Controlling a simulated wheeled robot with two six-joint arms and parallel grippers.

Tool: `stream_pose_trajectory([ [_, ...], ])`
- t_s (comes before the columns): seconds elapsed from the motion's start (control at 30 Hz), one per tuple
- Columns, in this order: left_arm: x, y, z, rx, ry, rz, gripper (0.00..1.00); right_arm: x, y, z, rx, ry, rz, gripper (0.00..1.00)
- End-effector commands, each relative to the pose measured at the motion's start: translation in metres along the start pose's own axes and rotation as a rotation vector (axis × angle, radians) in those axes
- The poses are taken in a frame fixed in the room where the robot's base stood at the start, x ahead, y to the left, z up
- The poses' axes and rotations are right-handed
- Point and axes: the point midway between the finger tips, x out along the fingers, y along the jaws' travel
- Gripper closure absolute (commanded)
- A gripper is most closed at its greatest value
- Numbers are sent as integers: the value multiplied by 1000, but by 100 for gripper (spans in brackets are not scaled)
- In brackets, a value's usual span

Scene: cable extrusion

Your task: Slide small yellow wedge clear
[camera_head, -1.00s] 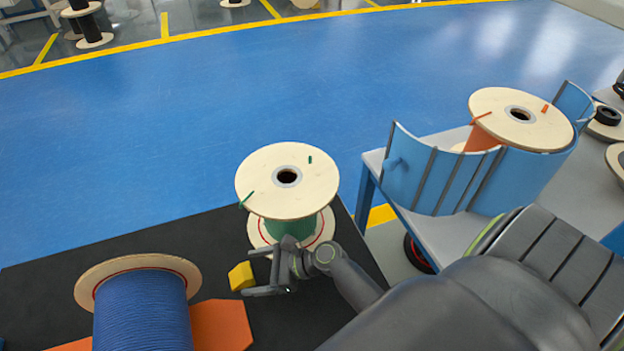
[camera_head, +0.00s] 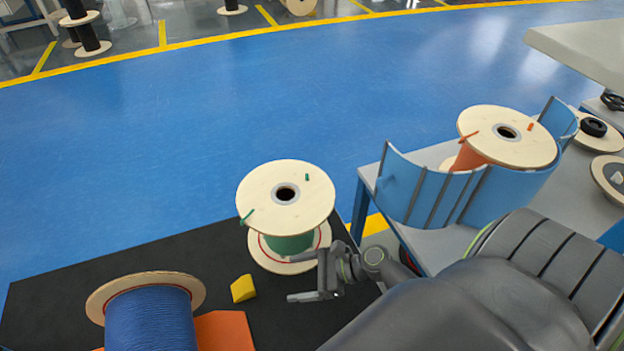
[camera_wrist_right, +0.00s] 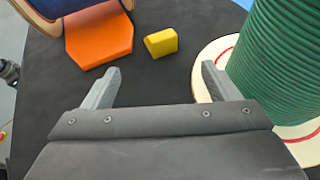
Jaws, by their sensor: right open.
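The small yellow wedge (camera_head: 243,288) lies on the black mat (camera_head: 60,290), between the green cable spool and the orange wedge. In the right wrist view the yellow wedge (camera_wrist_right: 161,43) lies just beyond my fingertips, roughly between their lines and apart from them. My right gripper (camera_head: 303,276) is to the right of the wedge, open and empty. Its two spread fingers also show in the right wrist view (camera_wrist_right: 160,80). My left gripper is not in view.
The green cable spool (camera_head: 287,244) stands close beside my right gripper. A blue cable spool (camera_head: 148,320) lies on its side by an orange wedge (camera_head: 225,331). A table with an orange cable spool (camera_head: 508,136) and blue curved panels (camera_head: 430,196) stands at right.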

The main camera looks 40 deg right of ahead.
Motion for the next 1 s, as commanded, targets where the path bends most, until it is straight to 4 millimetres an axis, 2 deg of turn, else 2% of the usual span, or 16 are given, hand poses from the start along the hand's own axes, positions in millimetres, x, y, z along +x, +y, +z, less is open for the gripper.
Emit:
stream_pose_trajectory([
  [0.03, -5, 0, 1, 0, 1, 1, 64, -11, 0, 2, -1, 3, 0, 18],
  [0.1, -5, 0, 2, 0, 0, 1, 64, -20, 0, 2, -1, 2, 0, 18],
  [0.27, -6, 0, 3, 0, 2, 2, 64, -30, 0, 1, -1, 0, 0, 18],
  [1.0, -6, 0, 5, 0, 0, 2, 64, -31, 0, 0, 0, -1, 0, 18],
])
